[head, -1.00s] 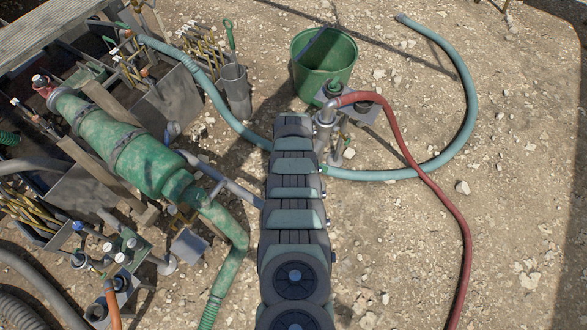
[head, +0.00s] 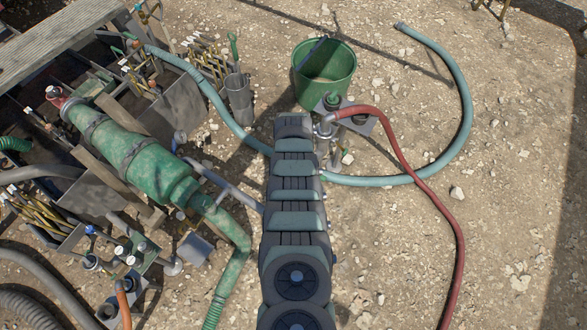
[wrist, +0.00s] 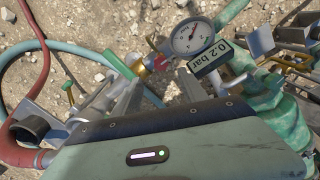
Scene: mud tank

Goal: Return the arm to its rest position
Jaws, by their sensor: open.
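My arm (head: 296,220) stretches from the bottom edge up the middle of the head view, over the gravel. Its end hides my gripper there. In the wrist view my gripper (wrist: 158,88) is open, with grey fingers in front of the dark-edged wrist housing. I see nothing held between them. A round pressure gauge (wrist: 194,37) with a "0.2 bar" tag (wrist: 210,58) and a brass fitting shows just beyond the fingers. I cannot tell whether the fingers touch it.
A green pump body (head: 150,168), valves and wooden beams crowd the left. Open gravel (head: 515,190) lies at the right.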

